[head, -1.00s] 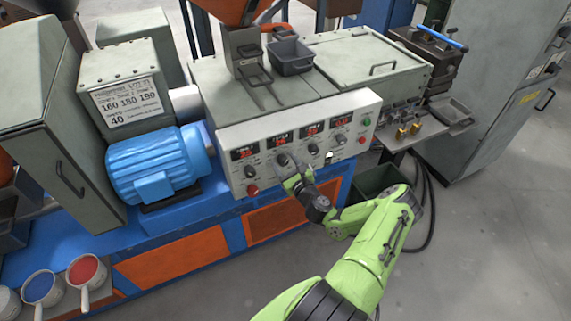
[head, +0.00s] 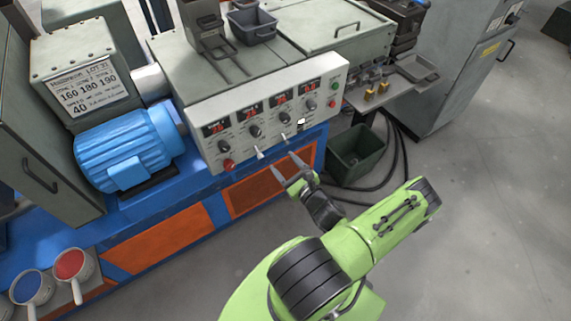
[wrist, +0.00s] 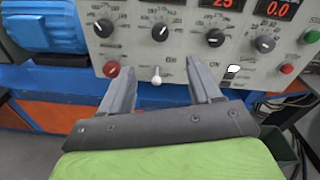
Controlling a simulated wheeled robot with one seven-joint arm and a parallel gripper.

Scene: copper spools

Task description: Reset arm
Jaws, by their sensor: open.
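My gripper (head: 284,168) is open and empty in the head view, in front of and below the lower edge of the white control panel (head: 268,117). My green arm reaches to it from the lower middle. In the wrist view the two grey fingers of my gripper (wrist: 163,72) are spread apart with nothing between them. A white-tipped toggle switch (wrist: 156,77) on the panel shows beyond the gap between the fingers. The panel also carries several black knobs, red number displays and a red button (wrist: 111,69).
A dark green bin (head: 356,157) stands on the floor right of my gripper, with black cables beside it. The blue and orange machine base (head: 150,238) runs to the left. Pots of blue (head: 27,285) and red (head: 70,264) stand at lower left. The floor at right is clear.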

